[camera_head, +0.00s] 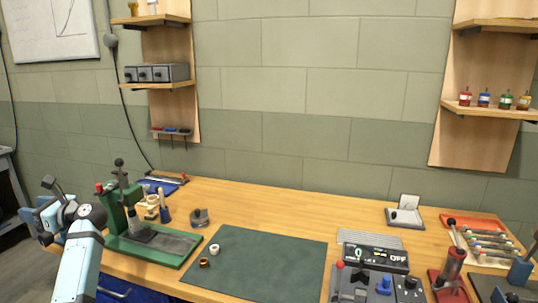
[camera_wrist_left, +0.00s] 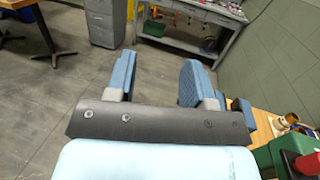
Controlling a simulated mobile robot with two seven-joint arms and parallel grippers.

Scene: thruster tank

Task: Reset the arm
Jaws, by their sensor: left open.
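My left arm comes in from the lower left of the head view, with a pale blue link and a dark joint. My left gripper (camera_head: 46,212) is at the left edge of that view, left of the green press (camera_head: 118,212) and off the end of the bench. My right gripper is in neither view.
The wooden bench (camera_head: 265,208) carries a dark green mat (camera_head: 260,262) with two small rings on it. A control box (camera_head: 372,258) and a red tool tray (camera_head: 485,238) stand at right. A grey cabinet (camera_wrist_left: 104,22) stands across the floor.

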